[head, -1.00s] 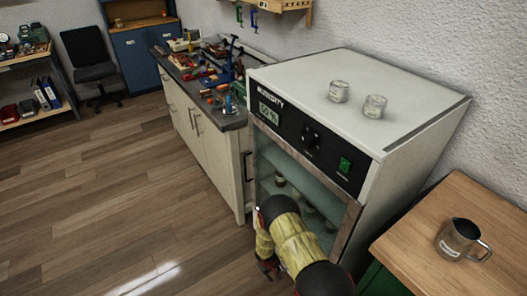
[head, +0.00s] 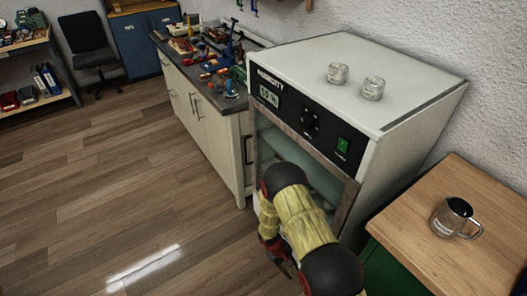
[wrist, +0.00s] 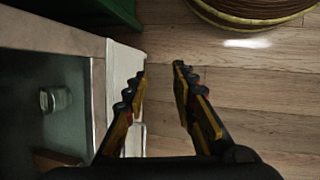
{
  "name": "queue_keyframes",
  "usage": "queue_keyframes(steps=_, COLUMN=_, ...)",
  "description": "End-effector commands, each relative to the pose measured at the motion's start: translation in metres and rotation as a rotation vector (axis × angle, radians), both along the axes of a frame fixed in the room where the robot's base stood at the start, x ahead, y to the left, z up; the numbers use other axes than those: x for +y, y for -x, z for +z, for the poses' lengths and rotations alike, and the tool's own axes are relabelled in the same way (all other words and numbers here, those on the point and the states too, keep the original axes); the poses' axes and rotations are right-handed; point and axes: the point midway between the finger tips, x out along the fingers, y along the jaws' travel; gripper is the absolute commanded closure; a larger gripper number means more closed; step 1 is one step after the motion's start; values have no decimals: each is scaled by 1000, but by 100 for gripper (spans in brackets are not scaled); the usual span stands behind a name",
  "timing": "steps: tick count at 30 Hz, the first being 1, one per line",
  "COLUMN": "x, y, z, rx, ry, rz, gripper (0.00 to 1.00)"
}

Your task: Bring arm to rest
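My gripper (wrist: 161,72) is open and empty in the wrist view, with its two fingers apart over the wood floor. It is beside the front edge of the humidity cabinet (head: 405,130), which also shows at the left of the wrist view (wrist: 98,95). In the head view my yellow and black arm bends in front of the cabinet's glass front, and the gripper is mostly hidden behind the arm at the bottom. A glass jar (wrist: 55,99) stands inside the cabinet in the wrist view.
Two jars (head: 338,73) (head: 373,88) stand on the cabinet top. A metal mug (head: 453,218) stands on the wooden top (head: 490,185) at right. A bench (head: 215,95) with tools is behind left. The wood floor (head: 90,190) at left is clear.

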Motion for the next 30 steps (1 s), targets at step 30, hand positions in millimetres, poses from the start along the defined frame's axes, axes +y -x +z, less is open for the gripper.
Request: queue_keyframes(steps=30, x=-34, y=71, z=433, rx=-114, ry=-167, rz=-358, gripper=74)
